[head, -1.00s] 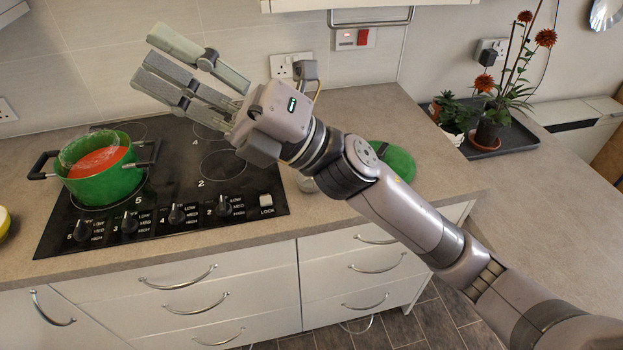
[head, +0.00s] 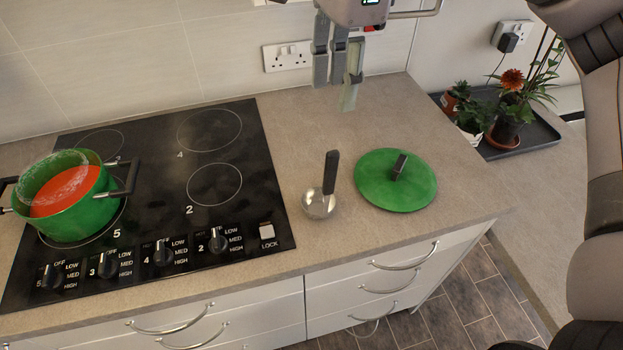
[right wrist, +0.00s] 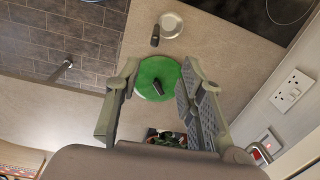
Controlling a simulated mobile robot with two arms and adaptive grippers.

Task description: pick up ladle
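The ladle (head: 319,203) lies on the counter between the hob and the green lid, with a silver bowl and a black handle pointing away. It also shows in the right wrist view (right wrist: 170,25), beyond the lid. My right gripper (head: 335,100) hangs above the back of the counter with its fingers pointing down. Its fingers are spread and empty, and in the right wrist view (right wrist: 158,100) the lid and counter show between them. It is apart from the ladle, behind and above it. My left gripper is not in view.
A green lid (head: 372,187) with a black knob lies right of the ladle. A green pot (head: 69,222) with red contents stands on the black hob (head: 163,195) at left. Potted plants stand on a dark tray (head: 551,139) at right. Counter around the ladle is clear.

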